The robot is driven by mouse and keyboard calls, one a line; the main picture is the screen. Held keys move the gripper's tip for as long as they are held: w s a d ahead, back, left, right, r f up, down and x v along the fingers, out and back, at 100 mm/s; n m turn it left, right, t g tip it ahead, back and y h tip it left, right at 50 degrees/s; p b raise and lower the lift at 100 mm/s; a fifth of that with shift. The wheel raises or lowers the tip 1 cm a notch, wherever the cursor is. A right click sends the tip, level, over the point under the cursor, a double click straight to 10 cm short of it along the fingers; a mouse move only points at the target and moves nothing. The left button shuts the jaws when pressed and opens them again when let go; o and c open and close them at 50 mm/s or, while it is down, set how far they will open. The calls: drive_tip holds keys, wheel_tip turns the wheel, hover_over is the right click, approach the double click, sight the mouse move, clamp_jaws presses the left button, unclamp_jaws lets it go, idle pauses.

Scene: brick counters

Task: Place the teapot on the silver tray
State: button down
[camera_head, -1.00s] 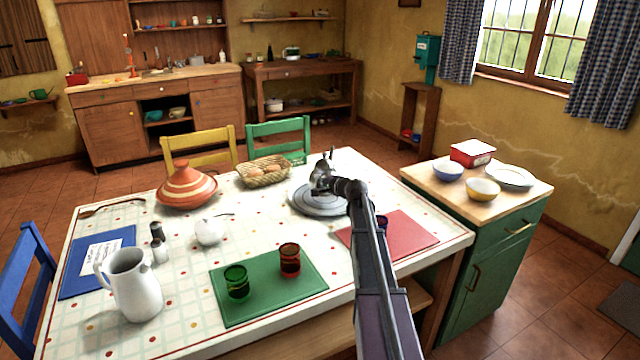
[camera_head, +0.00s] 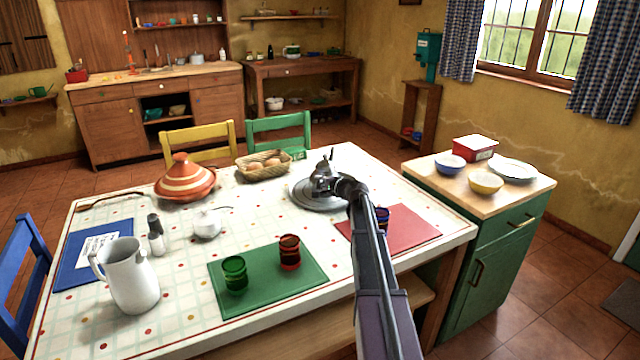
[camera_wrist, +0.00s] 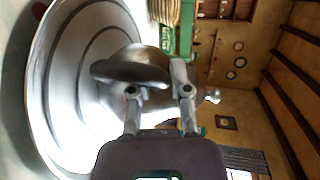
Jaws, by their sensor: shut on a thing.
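The teapot (camera_head: 321,184) is shiny silver metal. In the head view it is over the round silver tray (camera_head: 304,198) at the far middle of the table. My gripper (camera_head: 336,183) comes from the front right and is shut on the teapot. In the wrist view the fingers (camera_wrist: 160,88) are at the teapot (camera_wrist: 152,62), and the tray's rings and rim (camera_wrist: 48,100) show close behind it at left. My wrist partly hides the teapot in the head view. Whether its base touches the tray cannot be told for sure.
A bread basket (camera_head: 263,174) and a striped tagine (camera_head: 185,184) stand left of the tray. A red mat (camera_head: 405,232) with a dark blue cup (camera_head: 382,214) lies at the right. A green mat (camera_head: 262,295) holds two cups. A white jug (camera_head: 133,283) stands front left.

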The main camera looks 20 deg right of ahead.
drive_tip(key=c, duration=0.6)
unclamp_jaws()
drive_tip(key=shift+r, duration=0.1)
drive_tip(key=p+v, duration=0.2)
drive_tip(key=v, duration=1)
drive_tip(key=shift+s+p, duration=0.1)
drive_tip(key=shift+p, duration=0.3)
